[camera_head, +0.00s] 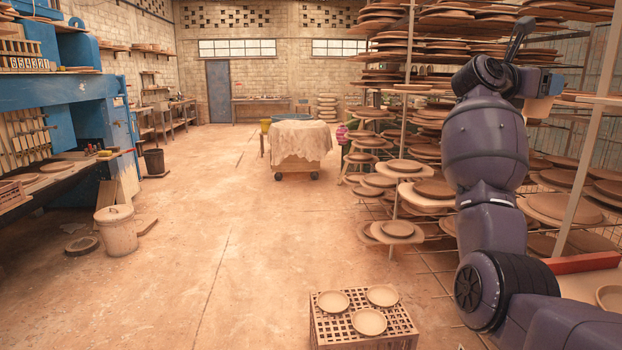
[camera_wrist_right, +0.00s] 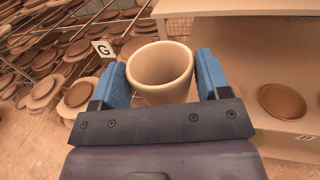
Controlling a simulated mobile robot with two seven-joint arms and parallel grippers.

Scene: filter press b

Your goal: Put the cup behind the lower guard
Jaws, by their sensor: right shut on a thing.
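My right gripper (camera_wrist_right: 161,84) is shut on a beige cup (camera_wrist_right: 160,68), with one blue finger on each side of it in the right wrist view. The cup's round open mouth shows, and it is held up off any surface. In the head view my right arm reaches up in front of the racks, and part of the cup (camera_head: 539,106) shows below the blue fingers of the gripper (camera_head: 550,83). A red board (camera_head: 583,263) stands along a low shelf at the right; I cannot tell if it is the lower guard. My left gripper is out of view.
In the wrist view, a pale shelf (camera_wrist_right: 265,132) marked H holds a brown dish (camera_wrist_right: 283,101). Racks of plates (camera_wrist_right: 62,66) marked G fill the left. In the head view, a crate (camera_head: 352,338) with 3 dishes stands in front; the middle floor is clear.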

